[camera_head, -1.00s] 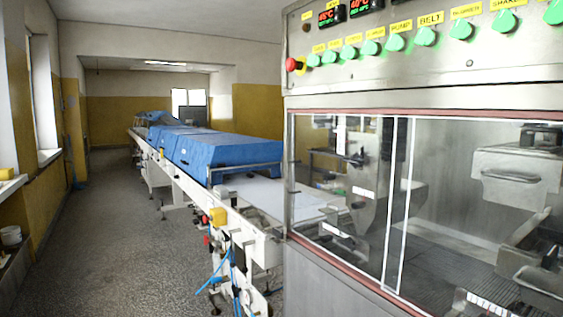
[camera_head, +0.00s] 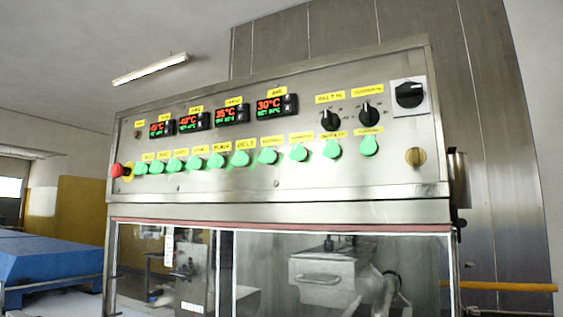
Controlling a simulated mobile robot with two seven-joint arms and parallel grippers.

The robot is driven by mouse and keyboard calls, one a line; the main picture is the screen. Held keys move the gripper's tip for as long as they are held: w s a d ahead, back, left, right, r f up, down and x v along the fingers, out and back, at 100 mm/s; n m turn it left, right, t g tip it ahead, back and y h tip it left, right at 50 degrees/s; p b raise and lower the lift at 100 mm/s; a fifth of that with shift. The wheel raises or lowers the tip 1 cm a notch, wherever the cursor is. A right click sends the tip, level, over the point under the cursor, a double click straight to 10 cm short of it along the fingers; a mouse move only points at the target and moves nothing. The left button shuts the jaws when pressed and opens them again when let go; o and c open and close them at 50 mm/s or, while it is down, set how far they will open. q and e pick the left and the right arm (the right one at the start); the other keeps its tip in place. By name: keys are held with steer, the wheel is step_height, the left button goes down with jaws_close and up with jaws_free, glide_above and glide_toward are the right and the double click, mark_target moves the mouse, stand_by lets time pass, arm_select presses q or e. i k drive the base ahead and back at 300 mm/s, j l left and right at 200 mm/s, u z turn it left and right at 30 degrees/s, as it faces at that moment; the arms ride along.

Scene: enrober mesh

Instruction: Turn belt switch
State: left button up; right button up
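The enrober's steel control panel (camera_head: 330,185) fills the middle of the head view. A row of green switches runs along it, each under a yellow label. The belt switch (camera_head: 241,158) is the green one below the yellow label that reads BELT (camera_head: 246,143), near the middle of the row. I cannot tell its exact setting at this size. Neither of my grippers is in view, and nothing touches the panel.
A red stop button (camera_head: 117,170) sits at the panel's left end. Temperature displays (camera_head: 231,113) and black dials (camera_head: 330,119) are above the switches. Glass doors (camera_head: 270,270) are below. A blue-covered conveyor (camera_head: 50,262) stands at the left.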

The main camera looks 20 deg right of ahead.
mark_target(240, 157)
steer(key=j+z, duration=0.1)
steer(key=z, duration=0.6)
steer(key=i+j+z, duration=0.1)
steer(key=j+z, duration=0.15)
steer(key=i+j+z, duration=0.2)
steer(key=j+z, duration=0.55)
steer(key=j, duration=1.65)
steer(key=i+z, duration=0.05)
